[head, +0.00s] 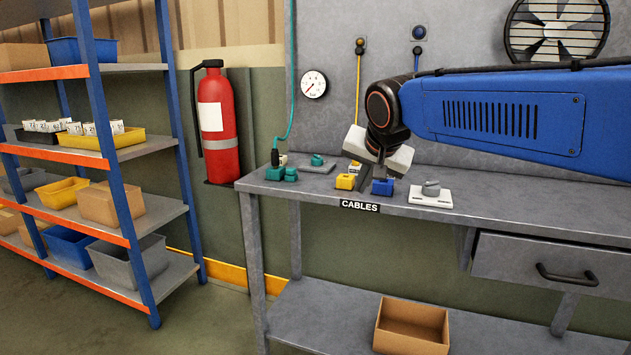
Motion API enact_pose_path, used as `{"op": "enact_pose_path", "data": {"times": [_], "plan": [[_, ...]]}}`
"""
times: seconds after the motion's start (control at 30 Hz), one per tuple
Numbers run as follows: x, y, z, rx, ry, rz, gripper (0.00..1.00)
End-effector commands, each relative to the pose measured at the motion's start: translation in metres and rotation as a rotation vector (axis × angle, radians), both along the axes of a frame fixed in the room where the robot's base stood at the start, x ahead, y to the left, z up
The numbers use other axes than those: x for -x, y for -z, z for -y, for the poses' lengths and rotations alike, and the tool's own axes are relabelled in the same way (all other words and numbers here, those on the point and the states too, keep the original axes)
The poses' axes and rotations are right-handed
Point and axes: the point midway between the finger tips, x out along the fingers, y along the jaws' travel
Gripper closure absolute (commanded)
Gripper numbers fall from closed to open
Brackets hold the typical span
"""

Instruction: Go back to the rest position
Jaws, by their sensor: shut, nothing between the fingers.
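My gripper (371,174) hangs over the bench (540,205) at the end of my blue arm, which reaches in from the right. Part of the fingers is hidden by the wrist and these blocks. I cannot tell whether the fingertips touch anything.
Teal connectors (281,173) sit at the bench's left end, a white plate with a grey knob (430,194) right of the gripper. An open cardboard box (411,325) stands on the lower shelf. A shelf rack (110,140) and fire extinguisher (217,125) stand left.

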Motion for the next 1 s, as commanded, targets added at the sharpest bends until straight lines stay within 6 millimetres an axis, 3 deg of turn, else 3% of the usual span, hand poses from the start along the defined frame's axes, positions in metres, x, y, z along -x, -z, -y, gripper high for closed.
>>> {"op": "enact_pose_path", "data": {"times": [0.03,0.2,0.5,0.8,1.0], "plan": [[0.017,0.008,0.020,0.021,-0.005,-0.011,1.00],[0.073,0.044,0.075,0.102,-0.053,-0.058,1.00],[0.180,0.120,0.145,0.215,-0.154,-0.147,1.00],[0.274,0.198,0.178,0.283,-0.258,-0.223,1.00],[0.299,0.222,0.182,0.298,-0.294,-0.242,1.00]]}}
